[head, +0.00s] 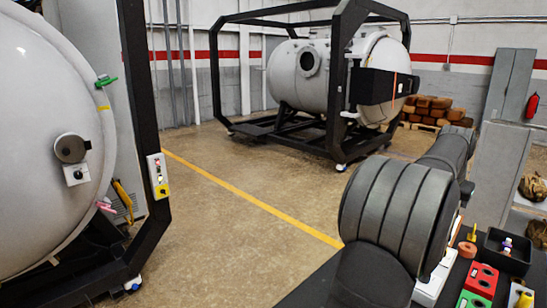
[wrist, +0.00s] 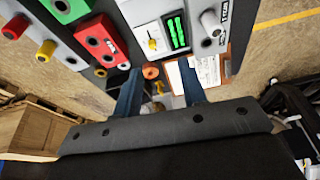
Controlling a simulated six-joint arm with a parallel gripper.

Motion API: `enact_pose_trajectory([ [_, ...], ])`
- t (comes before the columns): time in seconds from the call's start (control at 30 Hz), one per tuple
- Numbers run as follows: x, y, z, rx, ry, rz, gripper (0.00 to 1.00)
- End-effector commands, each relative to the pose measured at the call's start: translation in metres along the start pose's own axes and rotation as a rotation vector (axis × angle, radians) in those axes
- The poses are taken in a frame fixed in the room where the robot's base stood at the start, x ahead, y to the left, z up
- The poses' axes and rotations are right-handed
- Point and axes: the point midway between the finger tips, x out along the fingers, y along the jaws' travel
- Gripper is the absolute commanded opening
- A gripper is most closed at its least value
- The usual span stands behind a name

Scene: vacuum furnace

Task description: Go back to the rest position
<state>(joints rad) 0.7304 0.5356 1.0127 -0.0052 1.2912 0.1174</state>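My gripper (wrist: 158,78) shows in the wrist view with its two blue fingers spread apart. I see nothing clamped between them. Past the fingertips, an orange ring (wrist: 150,72) lies on the dark bench top, with a small yellow item (wrist: 159,88) seen through the gap. In the head view my own dark arm fills the right foreground, and the gripper itself is hidden there.
The bench carries a red block with holes (head: 481,279), a green block (head: 472,300) and a black tray (head: 507,262) with small bottles. A clipboard (wrist: 207,75) lies beyond my right finger. White furnaces stand left (head: 40,130) and at the back (head: 295,85). Open floor (head: 225,215) lies between.

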Motion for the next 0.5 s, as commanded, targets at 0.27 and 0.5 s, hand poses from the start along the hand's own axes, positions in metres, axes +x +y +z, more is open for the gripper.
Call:
enact_pose_trajectory([
  [0.27, 0.022, -0.029, -0.011, 0.060, -0.094, 0.004, 0.38],
  [0.5, 0.039, -0.053, -0.016, 0.112, -0.172, 0.017, 0.38],
])
